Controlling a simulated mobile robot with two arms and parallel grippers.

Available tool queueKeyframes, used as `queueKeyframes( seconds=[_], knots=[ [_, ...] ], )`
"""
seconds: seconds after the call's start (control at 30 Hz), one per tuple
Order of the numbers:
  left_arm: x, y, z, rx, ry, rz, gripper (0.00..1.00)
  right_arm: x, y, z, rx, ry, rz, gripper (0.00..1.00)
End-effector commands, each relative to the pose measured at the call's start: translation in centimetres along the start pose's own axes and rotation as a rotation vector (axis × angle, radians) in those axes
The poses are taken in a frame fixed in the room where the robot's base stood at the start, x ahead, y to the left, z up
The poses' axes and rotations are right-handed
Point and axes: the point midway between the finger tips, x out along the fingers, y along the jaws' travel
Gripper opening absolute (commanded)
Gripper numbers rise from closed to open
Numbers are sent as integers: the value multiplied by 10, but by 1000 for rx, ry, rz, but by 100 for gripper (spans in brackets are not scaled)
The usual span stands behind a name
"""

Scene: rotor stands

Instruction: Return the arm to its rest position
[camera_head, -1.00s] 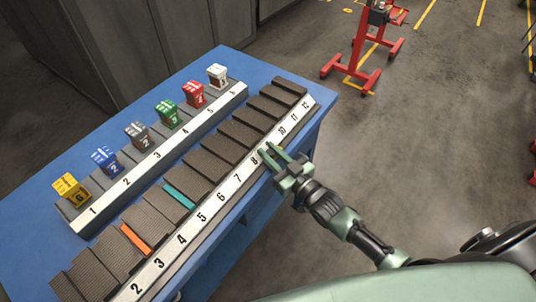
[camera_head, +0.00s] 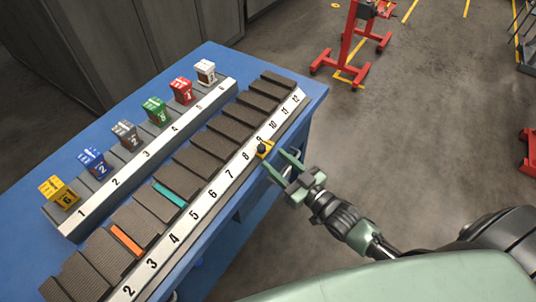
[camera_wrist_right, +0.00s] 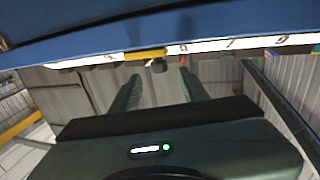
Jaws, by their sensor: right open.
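My right gripper (camera_head: 279,160) is open at the front edge of the blue table (camera_head: 222,62), beside the numbered strip near 8 and 9. In the right wrist view its two fingers (camera_wrist_right: 160,88) are spread, with nothing between them. A small yellow piece with a black knob (camera_head: 264,149) sits on the strip near 9, just beyond the fingertips and apart from them. A yellow piece also shows in the wrist view (camera_wrist_right: 146,54). My left gripper is not in view.
A numbered rack (camera_head: 150,152) carries several coloured dice-like blocks. The dark slotted rack in front holds a teal strip (camera_head: 171,194) and an orange strip (camera_head: 125,240). A red wheeled stand (camera_head: 349,45) is on the floor behind.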

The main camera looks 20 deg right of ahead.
Motion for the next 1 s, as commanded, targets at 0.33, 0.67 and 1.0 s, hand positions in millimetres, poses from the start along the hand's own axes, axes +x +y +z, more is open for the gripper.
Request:
queueKeyframes(
  seconds=[0.33,0.67,1.0],
  knots=[
    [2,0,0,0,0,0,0,-11,0,-1,-1,2,0,45],
    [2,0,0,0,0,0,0,-10,0,0,-1,0,1,45],
    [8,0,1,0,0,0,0,-40,24,137,-4,-290,104,45]
  ],
)
